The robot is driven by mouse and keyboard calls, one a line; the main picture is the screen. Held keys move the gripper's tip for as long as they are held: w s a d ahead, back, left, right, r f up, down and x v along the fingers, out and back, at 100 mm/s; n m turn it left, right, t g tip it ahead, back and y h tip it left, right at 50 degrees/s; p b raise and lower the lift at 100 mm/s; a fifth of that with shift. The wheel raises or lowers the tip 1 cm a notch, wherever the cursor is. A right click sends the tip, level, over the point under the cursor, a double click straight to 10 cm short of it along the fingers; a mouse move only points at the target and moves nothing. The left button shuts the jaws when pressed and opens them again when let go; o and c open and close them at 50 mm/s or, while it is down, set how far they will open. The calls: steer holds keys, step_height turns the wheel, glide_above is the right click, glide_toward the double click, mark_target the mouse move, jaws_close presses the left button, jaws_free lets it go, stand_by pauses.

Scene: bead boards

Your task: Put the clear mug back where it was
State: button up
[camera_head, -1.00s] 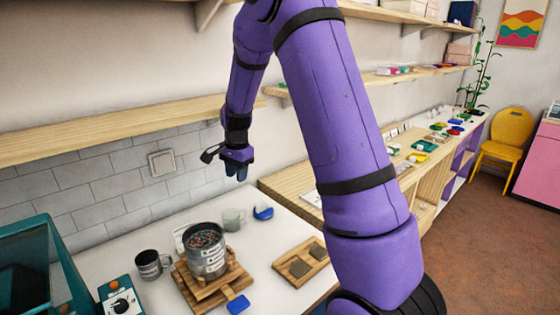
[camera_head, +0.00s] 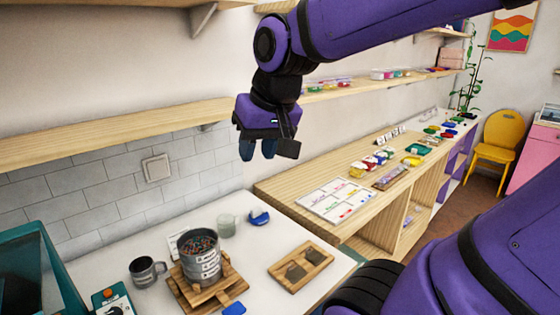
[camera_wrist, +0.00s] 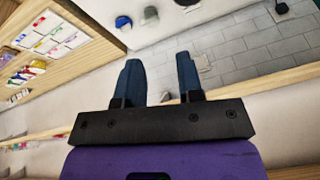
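The clear mug (camera_head: 227,225), pale and see-through, stands upright on the white counter behind and right of a metal pot of beads (camera_head: 200,257). The clear mug also shows small at the top of the wrist view (camera_wrist: 150,14). A dark grey mug (camera_head: 146,272) stands left of the pot. My gripper (camera_head: 258,150) is high above the counter, apart from every mug, with its fingers pointing down. In the wrist view its two blue fingers (camera_wrist: 160,78) are spread with nothing between them.
The pot stands on stacked wooden boards. A blue object (camera_head: 259,217) lies just right of the clear mug. A wooden tray (camera_head: 301,266) is on the right part of the counter. A wooden shelf (camera_head: 110,131) runs along the wall. A lower wooden bench (camera_head: 290,190) holds colored cards and bowls.

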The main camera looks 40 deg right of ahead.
steer(key=s+n, duration=0.2)
steer(key=s, duration=0.4)
steer(key=shift+s+a+n+t, duration=0.4)
steer(key=shift+a, duration=0.05)
